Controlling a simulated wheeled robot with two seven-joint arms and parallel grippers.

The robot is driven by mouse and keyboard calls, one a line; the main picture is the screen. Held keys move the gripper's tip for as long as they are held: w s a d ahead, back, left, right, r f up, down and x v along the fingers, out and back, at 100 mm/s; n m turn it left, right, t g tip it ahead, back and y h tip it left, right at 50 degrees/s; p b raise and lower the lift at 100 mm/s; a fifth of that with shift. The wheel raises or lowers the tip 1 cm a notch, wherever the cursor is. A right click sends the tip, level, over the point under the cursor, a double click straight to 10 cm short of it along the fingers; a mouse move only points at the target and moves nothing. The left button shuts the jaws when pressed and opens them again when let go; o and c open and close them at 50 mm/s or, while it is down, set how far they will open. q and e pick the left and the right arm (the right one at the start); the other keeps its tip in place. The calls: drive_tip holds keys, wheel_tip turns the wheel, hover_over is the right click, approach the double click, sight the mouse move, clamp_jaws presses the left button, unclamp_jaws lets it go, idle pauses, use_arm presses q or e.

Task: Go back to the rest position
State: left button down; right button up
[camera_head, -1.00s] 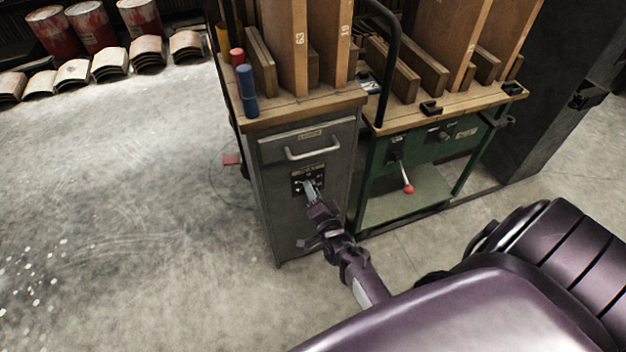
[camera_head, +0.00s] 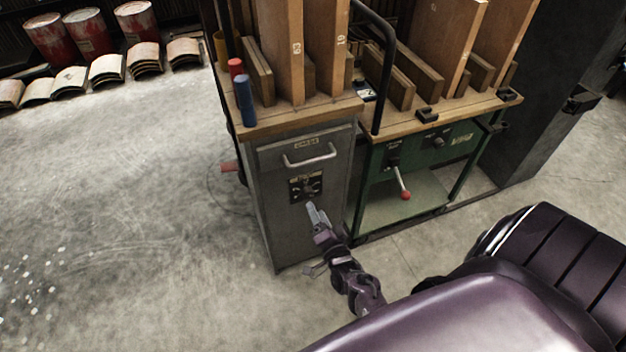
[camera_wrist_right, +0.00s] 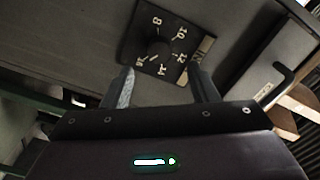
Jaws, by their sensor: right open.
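My right gripper (camera_head: 313,212) is in front of the grey metal cabinet (camera_head: 278,222), just below its black dial plate (camera_head: 308,188). In the right wrist view my right gripper (camera_wrist_right: 166,85) has its two fingers apart with nothing between them. The dial plate (camera_wrist_right: 166,45) lies beyond the fingertips in that view, with a round dark knob (camera_wrist_right: 158,47) and white numbers. The gripper appears clear of the knob. My left gripper does not show in either view.
The cabinet has a drawer handle (camera_head: 310,156) above the dial. A green workbench (camera_head: 432,152) with a red-tipped lever (camera_head: 404,193) stands to its right. Wooden boards (camera_head: 288,50) stand on top. Red drums (camera_head: 90,32) are at the back left. The floor (camera_head: 120,190) at left is open.

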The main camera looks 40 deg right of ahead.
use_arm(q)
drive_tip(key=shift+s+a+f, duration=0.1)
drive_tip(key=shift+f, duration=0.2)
use_arm(e)
drive_tip(key=shift+v, duration=0.85)
drive_tip(key=s+a+f+n+g+y, duration=0.5)
drive_tip(key=a+f+n+g, duration=0.3)
drive_tip(key=f+n, duration=0.25)
drive_tip(key=s+a+f+n+g, duration=0.2)
drive_tip(key=s+f+n+g, duration=0.15)
drive_tip(key=s, duration=0.35)
drive_tip(key=s+a+f+n+g, duration=0.2)
drive_tip(key=s+f+n+g, duration=0.15)
drive_tip(key=s, duration=0.25)
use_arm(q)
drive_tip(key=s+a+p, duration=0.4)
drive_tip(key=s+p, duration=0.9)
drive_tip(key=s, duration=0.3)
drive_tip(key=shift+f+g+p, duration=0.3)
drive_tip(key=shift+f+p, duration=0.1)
use_arm(e)
drive_tip(key=s+d, duration=0.2)
drive_tip(key=s, duration=0.6)
drive_tip(key=s+d+g+h, duration=0.1)
drive_tip(key=s+d, duration=0.1)
drive_tip(key=s, duration=0.7)
drive_tip(key=shift+s+g, duration=0.25)
drive_tip(key=shift+g, duration=0.05)
drive_tip(key=shift+f, duration=0.15)
